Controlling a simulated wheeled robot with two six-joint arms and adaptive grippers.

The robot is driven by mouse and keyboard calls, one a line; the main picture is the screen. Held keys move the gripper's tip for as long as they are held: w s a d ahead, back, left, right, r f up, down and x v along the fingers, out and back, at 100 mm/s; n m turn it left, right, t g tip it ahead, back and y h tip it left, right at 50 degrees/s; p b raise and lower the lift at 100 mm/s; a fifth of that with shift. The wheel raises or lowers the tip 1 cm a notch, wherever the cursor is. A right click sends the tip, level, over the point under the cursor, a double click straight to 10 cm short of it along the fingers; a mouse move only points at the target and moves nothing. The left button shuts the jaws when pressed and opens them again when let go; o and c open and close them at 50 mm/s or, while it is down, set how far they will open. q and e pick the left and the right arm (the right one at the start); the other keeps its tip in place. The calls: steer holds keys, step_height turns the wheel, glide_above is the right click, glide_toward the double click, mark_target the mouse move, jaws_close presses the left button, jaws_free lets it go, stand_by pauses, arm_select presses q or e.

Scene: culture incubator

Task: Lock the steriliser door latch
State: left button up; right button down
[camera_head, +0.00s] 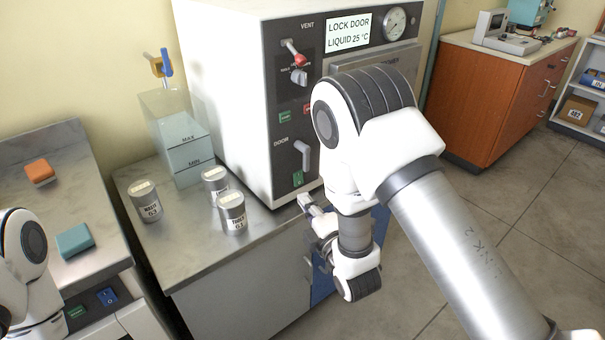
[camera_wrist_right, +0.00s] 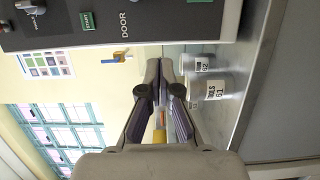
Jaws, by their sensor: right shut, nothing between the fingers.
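The steriliser (camera_head: 232,85) is a white box with a dark control panel. Its display (camera_head: 347,34) reads "LOCK DOOR LIQUID 25 °C". The grey door latch lever (camera_head: 303,153) sits low on the panel by the word "DOOR", its handle pointing down. My right gripper (camera_head: 306,201) is shut and empty, below the latch and near the bench's front edge. In the right wrist view the gripper (camera_wrist_right: 163,68) has its fingertips together, and the panel (camera_wrist_right: 100,26) lies above it. My right arm hides much of the steriliser door. My left gripper is out of view.
Several labelled grey canisters (camera_head: 232,214) stand on the steel bench (camera_head: 185,255) left of the right gripper. A clear tank (camera_head: 180,140) marked MAX and MIN stands behind them. Orange and teal blocks (camera_head: 75,240) lie at the left. Floor is open at the right.

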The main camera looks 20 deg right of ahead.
steer(key=w+d+p, duration=0.1)
steer(key=w+d, duration=0.1)
steer(key=w, duration=0.9)
steer(key=shift+d+p, duration=0.3)
steer(key=shift+d, duration=0.1)
steer(key=shift+f, duration=0.1)
